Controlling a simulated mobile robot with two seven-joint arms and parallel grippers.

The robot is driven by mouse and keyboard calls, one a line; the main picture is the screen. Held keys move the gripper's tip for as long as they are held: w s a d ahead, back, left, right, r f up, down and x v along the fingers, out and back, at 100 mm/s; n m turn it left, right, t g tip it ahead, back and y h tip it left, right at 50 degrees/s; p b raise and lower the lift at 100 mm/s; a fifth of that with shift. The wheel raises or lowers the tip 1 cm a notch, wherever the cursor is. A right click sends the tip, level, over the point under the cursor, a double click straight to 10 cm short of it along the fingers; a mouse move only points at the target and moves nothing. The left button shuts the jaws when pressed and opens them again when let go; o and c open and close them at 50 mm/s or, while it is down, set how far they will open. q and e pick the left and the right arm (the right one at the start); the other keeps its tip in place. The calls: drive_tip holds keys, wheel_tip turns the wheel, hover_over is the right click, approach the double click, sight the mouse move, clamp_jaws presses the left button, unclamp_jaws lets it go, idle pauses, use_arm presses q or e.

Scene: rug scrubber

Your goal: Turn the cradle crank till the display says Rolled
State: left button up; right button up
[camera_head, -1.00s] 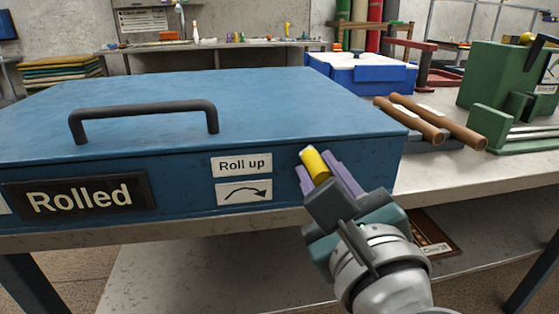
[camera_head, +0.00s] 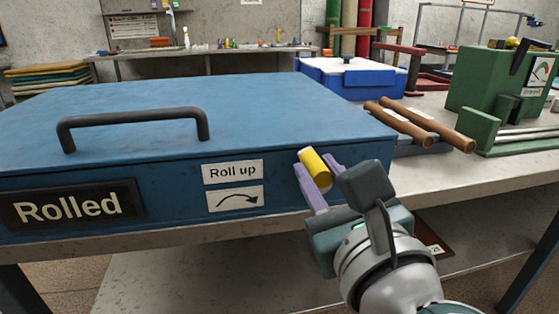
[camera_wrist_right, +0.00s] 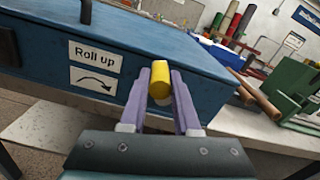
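The blue cradle box (camera_head: 200,100) stands on the workbench with a dark bar handle on its lid. Its black display (camera_head: 72,204) reads "Rolled" in the head view. The yellow crank grip (camera_head: 315,168) is at the front right of the box; the rest of the crank is hidden. My right gripper (camera_head: 317,172) has its purple fingers on both sides of the yellow grip, shut on it. The right wrist view also shows the grip (camera_wrist_right: 160,80) between the fingertips. My left gripper is not in view.
A "Roll up" label (camera_head: 232,172) and a curved-arrow label (camera_head: 235,199) are on the box front. Two brown rollers (camera_head: 425,125), a blue-and-white box (camera_head: 355,75) and a green machine (camera_head: 490,90) stand on the bench to the right. A shelf lies below.

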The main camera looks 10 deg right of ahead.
drive_tip(key=o, duration=0.4)
drive_tip(key=s, duration=0.5)
drive_tip(key=s+b, duration=0.1)
drive_tip(key=s, duration=0.4)
drive_tip(key=shift+d, duration=0.2)
